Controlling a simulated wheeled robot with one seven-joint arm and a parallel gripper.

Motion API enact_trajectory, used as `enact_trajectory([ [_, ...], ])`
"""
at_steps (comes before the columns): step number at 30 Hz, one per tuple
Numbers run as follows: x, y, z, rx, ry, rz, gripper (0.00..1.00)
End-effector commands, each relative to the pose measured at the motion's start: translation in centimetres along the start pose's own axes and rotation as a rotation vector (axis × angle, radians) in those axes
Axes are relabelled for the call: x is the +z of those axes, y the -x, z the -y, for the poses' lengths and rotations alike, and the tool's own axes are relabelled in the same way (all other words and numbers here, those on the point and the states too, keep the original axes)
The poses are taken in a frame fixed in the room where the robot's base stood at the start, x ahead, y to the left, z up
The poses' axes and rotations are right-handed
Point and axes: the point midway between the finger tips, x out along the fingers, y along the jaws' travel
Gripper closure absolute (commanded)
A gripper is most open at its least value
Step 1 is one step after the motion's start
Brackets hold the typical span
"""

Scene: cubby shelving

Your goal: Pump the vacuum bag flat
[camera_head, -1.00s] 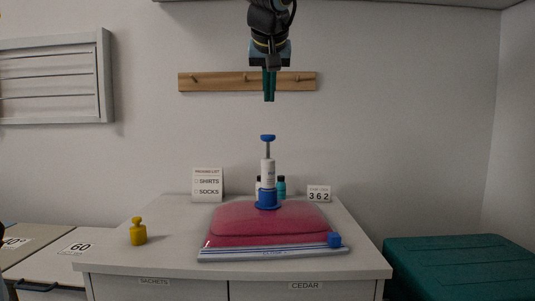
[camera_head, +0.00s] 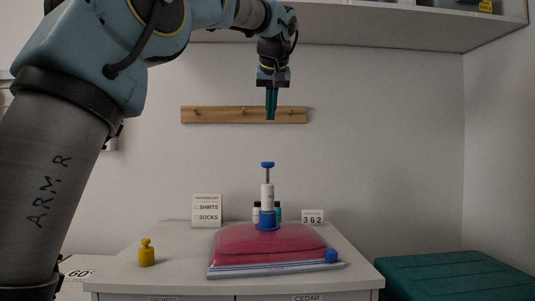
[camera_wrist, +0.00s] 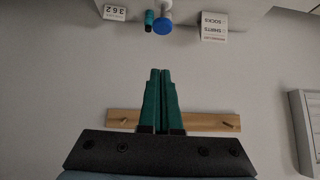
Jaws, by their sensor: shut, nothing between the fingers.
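The vacuum bag (camera_head: 262,241) is a pink, puffed bag lying on the white cabinet top, with a clear, striped front edge. A blue slider (camera_head: 331,255) sits at the right of that edge. A white pump (camera_head: 267,198) with a blue base and a blue handle (camera_head: 267,165) stands upright at the back of the bag, with some thin rod showing below the handle. My gripper (camera_head: 270,118) is shut and empty, pointing down, above the pump handle and apart from it. The wrist view shows the closed green fingers (camera_wrist: 160,72) and the blue handle (camera_wrist: 163,26) beyond them.
A yellow weight (camera_head: 147,253) stands left on the cabinet top (camera_head: 185,270). Behind are a checklist card (camera_head: 207,211), small bottles (camera_head: 278,211) and a 362 card (camera_head: 312,217). A wooden peg rail (camera_head: 225,115) and an overhead shelf (camera_head: 400,30) are on the wall. A green box (camera_head: 450,276) is at right.

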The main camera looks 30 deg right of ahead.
Motion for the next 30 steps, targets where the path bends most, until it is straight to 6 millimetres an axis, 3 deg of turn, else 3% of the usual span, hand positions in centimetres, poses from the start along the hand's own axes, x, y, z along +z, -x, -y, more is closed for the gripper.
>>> enact_trajectory([
  [8, 0.1, -2.1, 0.0, -0.001, 0.000, 0.002, 1.00],
  [21, 0.5, -10.7, 0.0, -0.001, 0.000, 0.003, 1.00],
  [30, 2.7, -12.7, 0.0, 0.000, 0.000, -0.001, 1.00],
])
